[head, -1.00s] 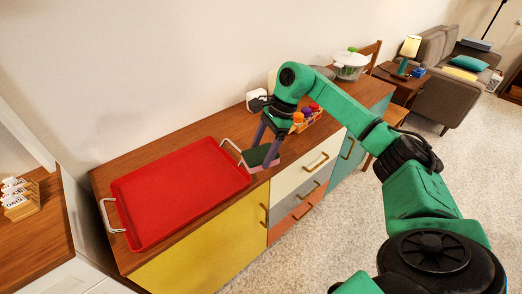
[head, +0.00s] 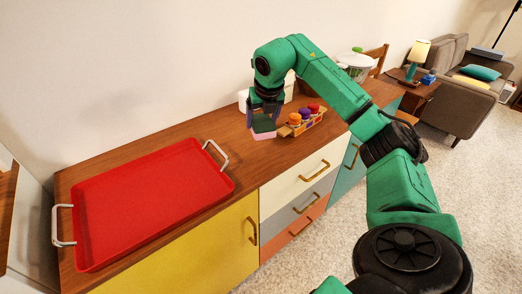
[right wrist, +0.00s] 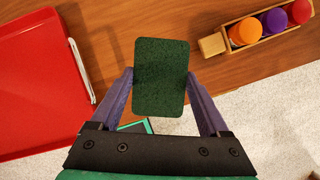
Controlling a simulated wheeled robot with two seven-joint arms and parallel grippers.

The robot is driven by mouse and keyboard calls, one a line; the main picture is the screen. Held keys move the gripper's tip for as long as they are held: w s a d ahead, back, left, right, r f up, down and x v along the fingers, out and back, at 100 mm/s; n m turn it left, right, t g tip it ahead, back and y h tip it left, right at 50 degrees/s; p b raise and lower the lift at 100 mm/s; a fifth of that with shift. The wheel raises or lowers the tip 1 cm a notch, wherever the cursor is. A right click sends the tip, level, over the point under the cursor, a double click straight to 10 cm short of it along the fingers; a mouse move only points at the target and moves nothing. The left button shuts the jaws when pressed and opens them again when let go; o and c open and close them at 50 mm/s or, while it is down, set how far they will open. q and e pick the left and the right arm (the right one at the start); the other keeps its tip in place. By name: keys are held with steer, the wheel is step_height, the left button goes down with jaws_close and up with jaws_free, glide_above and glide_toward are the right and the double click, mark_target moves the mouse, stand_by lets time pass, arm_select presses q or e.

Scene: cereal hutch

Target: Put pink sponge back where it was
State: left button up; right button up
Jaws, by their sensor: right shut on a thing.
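The pink sponge (head: 262,136) has a dark green scouring face on top, which fills the middle of the right wrist view (right wrist: 160,77). My right gripper (head: 264,118) is shut on it, with one finger on each side in the right wrist view (right wrist: 162,88). The sponge is level over the wooden cabinet top (head: 180,133), between the red tray and the toy holder. I cannot tell whether it touches the wood. My left gripper is not in view.
The red tray (head: 150,200) with metal handles covers the left of the cabinet top. A wooden holder (head: 301,127) with orange, purple and red pieces stands close right of the sponge. A white item (head: 243,100) is behind the gripper, and a lidded pot (head: 356,65) stands farther back.

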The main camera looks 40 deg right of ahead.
mark_target(266, 129)
step_height(266, 129, down, 10)
steer(key=shift+r, duration=0.15)
steer(key=shift+d, duration=0.1)
steer(key=o, duration=1.2)
steer(key=shift+c, duration=0.2)
steer(key=shift+r, duration=0.25)
steer(key=v, duration=1.1)
steer(key=shift+s+r, duration=0.2)
steer(key=shift+r, duration=0.1)
